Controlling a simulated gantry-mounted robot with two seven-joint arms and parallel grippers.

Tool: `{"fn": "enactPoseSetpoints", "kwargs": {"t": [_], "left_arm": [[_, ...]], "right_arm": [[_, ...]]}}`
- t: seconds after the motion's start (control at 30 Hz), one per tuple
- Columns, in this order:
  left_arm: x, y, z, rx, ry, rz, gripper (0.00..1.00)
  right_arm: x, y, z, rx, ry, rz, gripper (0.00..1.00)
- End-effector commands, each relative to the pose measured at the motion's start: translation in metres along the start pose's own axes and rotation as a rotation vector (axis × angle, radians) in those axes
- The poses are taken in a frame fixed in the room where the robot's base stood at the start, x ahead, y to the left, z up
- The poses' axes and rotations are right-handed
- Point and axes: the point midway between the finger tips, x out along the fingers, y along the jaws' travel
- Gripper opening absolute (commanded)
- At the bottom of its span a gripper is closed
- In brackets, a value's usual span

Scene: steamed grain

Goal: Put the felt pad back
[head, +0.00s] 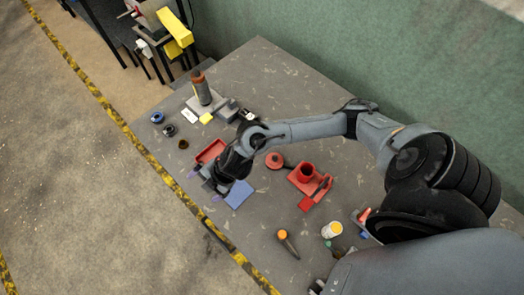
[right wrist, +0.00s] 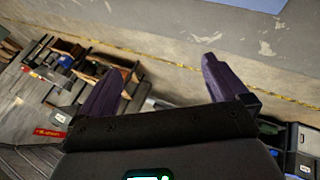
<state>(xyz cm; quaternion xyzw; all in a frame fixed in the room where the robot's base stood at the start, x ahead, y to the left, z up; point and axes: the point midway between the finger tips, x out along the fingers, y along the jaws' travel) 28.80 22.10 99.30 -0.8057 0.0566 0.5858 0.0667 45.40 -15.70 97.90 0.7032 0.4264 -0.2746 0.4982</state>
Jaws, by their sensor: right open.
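A flat blue square (head: 238,194), which looks like the felt pad, lies on the grey table near its front-left edge. Its edge also seems to show at the top of the right wrist view (right wrist: 252,4). My right gripper (head: 204,186) is beside the blue square, on its left, by the table edge. Its two purple fingers stand wide apart in the right wrist view (right wrist: 157,82), with nothing between them. The wrist hides part of the table around it. My left gripper is out of view.
A red tray (head: 207,153) lies just behind my right wrist. A red stand (head: 322,185) with a cup, a red round piece (head: 274,159), an orange-topped tool (head: 288,243) and a white jar (head: 332,229) are to the right. A tall cylinder (head: 201,90) stands farther back.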

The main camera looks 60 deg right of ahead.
Motion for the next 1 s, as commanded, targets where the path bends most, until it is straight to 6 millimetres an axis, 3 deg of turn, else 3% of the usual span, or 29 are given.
{"fn": "enactPoseSetpoints", "kwargs": {"t": [0.03,0.1,0.17,0.27,0.4,0.6,0.8,1.0], "left_arm": [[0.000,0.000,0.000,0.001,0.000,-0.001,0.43],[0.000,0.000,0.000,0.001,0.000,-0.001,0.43],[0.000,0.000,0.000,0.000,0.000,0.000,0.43],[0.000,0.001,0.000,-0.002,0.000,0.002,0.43],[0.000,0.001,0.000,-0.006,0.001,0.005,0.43],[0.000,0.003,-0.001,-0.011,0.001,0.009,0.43],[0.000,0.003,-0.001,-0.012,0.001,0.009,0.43],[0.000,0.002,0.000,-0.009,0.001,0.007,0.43]], "right_arm": [[-0.001,-0.010,-0.029,0.079,0.038,0.043,1.00],[-0.010,-0.012,-0.051,0.213,0.047,0.111,1.00],[-0.021,-0.015,-0.057,0.347,0.030,0.153,1.00],[-0.041,-0.026,-0.045,0.587,-0.039,0.185,1.00],[-0.068,-0.059,-0.009,0.896,-0.179,0.165,1.00],[-0.100,-0.110,0.032,1.181,-0.345,0.095,1.00],[-0.112,-0.130,0.044,1.277,-0.407,0.061,1.00],[-0.113,-0.131,0.045,1.280,-0.409,0.060,1.00]]}}
